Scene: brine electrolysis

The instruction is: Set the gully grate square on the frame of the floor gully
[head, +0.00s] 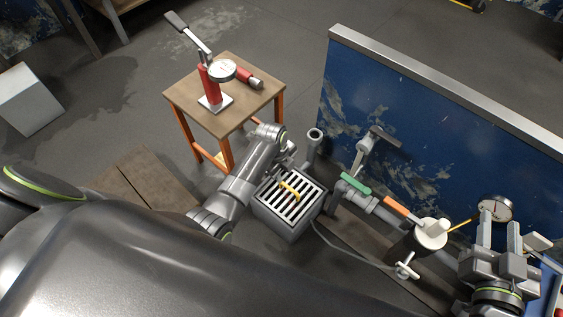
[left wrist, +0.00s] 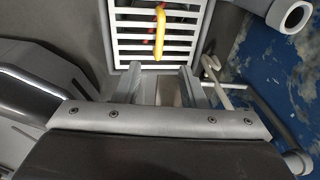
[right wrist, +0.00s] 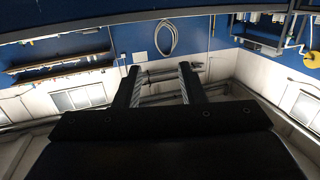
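The gully grate (head: 305,199), pale with dark slots and a yellow handle (head: 290,190), lies on top of the grey box-shaped floor gully (head: 283,222). It looks roughly in line with the frame, but I cannot tell whether it is fully seated. In the left wrist view the grate (left wrist: 135,41) and yellow handle (left wrist: 160,32) show just beyond the fingers. My left gripper (head: 287,160) is at the grate's far side; its fingers (left wrist: 160,82) are apart and hold nothing. My right gripper (right wrist: 160,80) is open and empty, away at the right.
A small wooden table (head: 242,115) with a red pump and gauge stands behind the gully. A grey upright pipe (head: 314,140) stands close by the gully. Pipework with a green handle (head: 355,184) runs right along the blue panel (head: 430,130).

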